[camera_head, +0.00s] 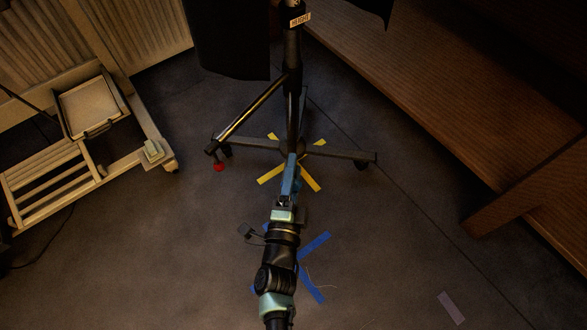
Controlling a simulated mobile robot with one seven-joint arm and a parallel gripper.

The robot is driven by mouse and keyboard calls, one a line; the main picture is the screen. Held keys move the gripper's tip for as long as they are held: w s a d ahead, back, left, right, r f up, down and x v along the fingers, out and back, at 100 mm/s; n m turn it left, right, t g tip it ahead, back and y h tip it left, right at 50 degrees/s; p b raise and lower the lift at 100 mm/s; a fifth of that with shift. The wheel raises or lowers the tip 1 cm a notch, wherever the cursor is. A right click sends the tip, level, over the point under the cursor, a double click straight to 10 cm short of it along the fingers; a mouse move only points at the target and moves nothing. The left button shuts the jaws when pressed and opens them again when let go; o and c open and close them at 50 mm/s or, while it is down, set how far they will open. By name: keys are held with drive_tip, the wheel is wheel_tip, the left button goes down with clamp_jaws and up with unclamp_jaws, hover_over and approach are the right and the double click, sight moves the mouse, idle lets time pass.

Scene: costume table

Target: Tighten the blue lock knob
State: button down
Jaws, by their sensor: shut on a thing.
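A dark upright stand (294,105) rises on a low wheeled base over a yellow tape cross. A narrow blue part (291,175), which looks like the blue lock knob, shows low in front of the pole. My gripper (287,196) reaches up to it from below and is shut on it. The fingertips are small and dark here, so the exact grip on the knob is hard to make out. My arm hides part of the floor below, and I cannot tell how far the knob is turned.
A base leg with a red caster (218,167) reaches left; another leg (345,154) reaches right. Blue tape (314,245) marks the floor under my arm. A pale wooden rack (55,185) stands left and a wooden bench (500,200) right. Dark cloth (232,45) hangs above. Floor between is mostly clear.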

idle(0.4)
drive_tip(key=shift+c, duration=1.7)
unclamp_jaws()
drive_tip(key=s+a+p, duration=0.2)
drive_tip(key=s+p, duration=0.2)
drive_tip(key=s, duration=0.8)
drive_tip(key=shift+s+f, duration=0.2)
drive_tip(key=shift+s, duration=0.2)
